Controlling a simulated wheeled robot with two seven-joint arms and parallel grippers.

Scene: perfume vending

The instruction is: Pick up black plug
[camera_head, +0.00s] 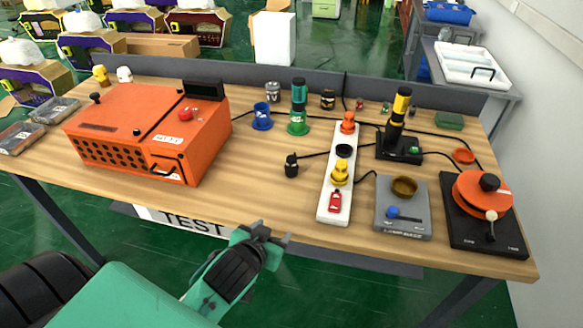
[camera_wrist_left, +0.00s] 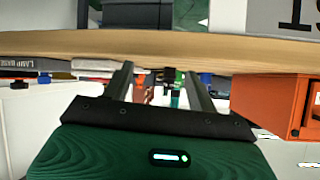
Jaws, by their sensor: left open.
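The black plug (camera_head: 291,166) stands on the wooden table left of the white power strip (camera_head: 325,208), with a dark cable running from it to the right. The strip carries an orange plug (camera_head: 347,122) at its far end, a yellow plug (camera_head: 340,172) nearer, a black round piece (camera_head: 344,151) between them and a red switch (camera_head: 335,200). My left gripper (camera_head: 274,236) is open and empty, in front of the table's near edge and apart from the plug. In the left wrist view its two fingers (camera_wrist_left: 160,85) point at the table edge; small dark items between them are too small to name. My right gripper is not in view.
An orange machine (camera_head: 140,125) fills the table's left side. A blue cup (camera_head: 262,115) and a green device (camera_head: 298,112) stand behind the plug. The table's near middle is clear.

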